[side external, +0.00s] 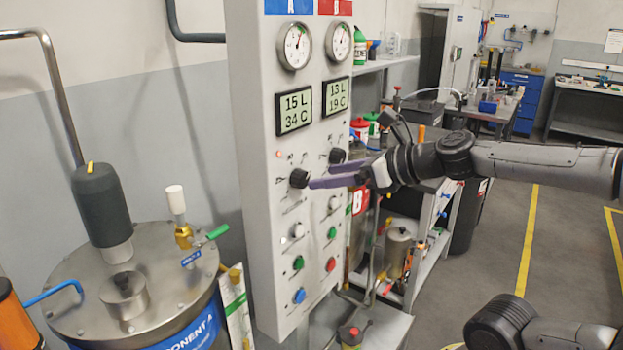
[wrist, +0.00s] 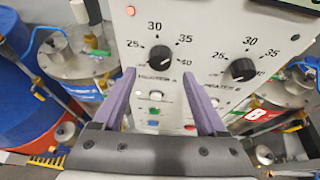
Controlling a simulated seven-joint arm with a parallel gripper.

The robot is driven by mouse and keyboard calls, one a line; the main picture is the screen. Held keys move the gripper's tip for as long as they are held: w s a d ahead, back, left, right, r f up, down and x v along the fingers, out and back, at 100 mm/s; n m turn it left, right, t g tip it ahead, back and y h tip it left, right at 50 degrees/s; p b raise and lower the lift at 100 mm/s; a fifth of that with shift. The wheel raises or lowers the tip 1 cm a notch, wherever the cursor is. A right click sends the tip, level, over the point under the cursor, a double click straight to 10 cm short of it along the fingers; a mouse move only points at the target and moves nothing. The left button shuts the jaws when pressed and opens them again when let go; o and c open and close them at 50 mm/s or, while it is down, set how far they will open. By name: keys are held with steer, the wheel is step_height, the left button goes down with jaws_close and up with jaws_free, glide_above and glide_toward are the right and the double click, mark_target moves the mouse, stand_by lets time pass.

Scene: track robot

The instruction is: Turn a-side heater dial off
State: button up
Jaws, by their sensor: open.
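The a-side heater dial (side external: 299,178) is a round black knob under the blue A side of the grey control panel. In the wrist view the same dial (wrist: 159,57) sits above the printed words HEATER A, with a scale reading 25, 30, 35 and 40 around it. My gripper (side external: 322,178) is open, its purple fingers pointing at the panel close to this dial. In the wrist view my gripper (wrist: 158,76) has one finger on each side of the dial, with nothing held. Whether the fingertips touch the dial or panel cannot be told.
The heater B dial (wrist: 243,69) is just right of the right finger. A red-orange lamp (wrist: 130,10) is lit above dial A. The A display (side external: 295,108) reads 15 L, 34 C. Several coloured buttons, including a green one (side external: 298,262), sit below the dials.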

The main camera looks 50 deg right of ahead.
mark_target(306, 180)
steer(key=shift+x, duration=2.55)
jaws_close()
